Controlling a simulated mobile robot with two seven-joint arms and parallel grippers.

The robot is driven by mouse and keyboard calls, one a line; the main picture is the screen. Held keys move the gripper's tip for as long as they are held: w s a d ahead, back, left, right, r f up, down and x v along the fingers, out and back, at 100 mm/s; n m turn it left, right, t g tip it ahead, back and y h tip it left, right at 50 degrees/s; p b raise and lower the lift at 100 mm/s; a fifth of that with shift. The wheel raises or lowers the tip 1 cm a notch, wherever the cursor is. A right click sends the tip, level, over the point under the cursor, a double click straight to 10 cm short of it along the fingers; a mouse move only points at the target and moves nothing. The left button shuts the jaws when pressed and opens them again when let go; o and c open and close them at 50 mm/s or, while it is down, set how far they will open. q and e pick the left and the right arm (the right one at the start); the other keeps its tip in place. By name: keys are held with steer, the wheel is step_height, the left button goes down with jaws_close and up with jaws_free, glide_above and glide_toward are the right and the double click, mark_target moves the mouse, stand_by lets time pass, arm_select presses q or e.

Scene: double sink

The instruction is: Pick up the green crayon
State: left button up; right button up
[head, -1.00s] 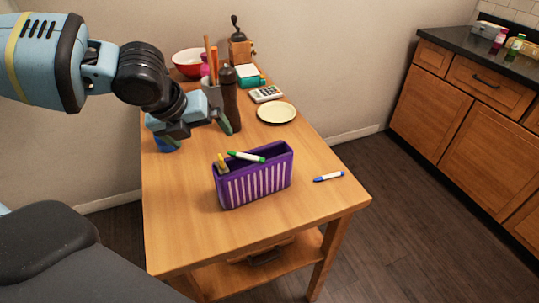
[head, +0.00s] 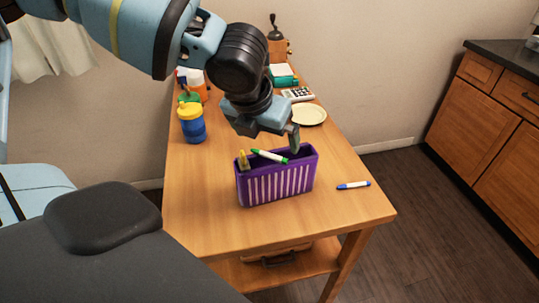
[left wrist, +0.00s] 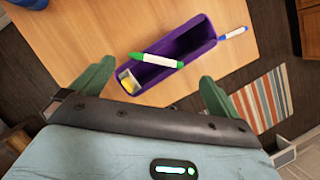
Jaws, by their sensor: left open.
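The green crayon (head: 269,156) looks like a white marker with green ends. It lies tilted across the top of a purple basket (head: 275,187) on the wooden table. It also shows in the left wrist view (left wrist: 156,60), lying over the basket's opening. A yellowish item (head: 243,160) stands at the basket's left end. My left gripper (head: 272,138) is open and empty, just above and behind the basket. In the left wrist view, its green fingers (left wrist: 156,76) are apart, with the crayon beyond and between them. My right gripper is not in view.
A blue marker (head: 353,185) lies on the table right of the basket. A blue cup with a yellow lid (head: 191,122) stands to the left. A plate (head: 308,115), a calculator (head: 298,94) and a grinder (head: 278,45) are behind. The table's front is clear.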

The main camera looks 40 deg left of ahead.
mark_target(269, 153)
arm_select(q)
steer(key=x, duration=0.4)
steer(key=shift+s+a+f, duration=0.15)
steer(key=shift+s+f, duration=0.05)
steer(key=shift+s, duration=0.05)
steer(key=shift+w+f+b, duration=0.25)
steer(key=shift+f+b, duration=0.05)
steer(key=shift+f, duration=0.1)
steer(key=c, duration=1)
steer(key=shift+o, duration=0.2)
steer(key=shift+r, duration=0.2)
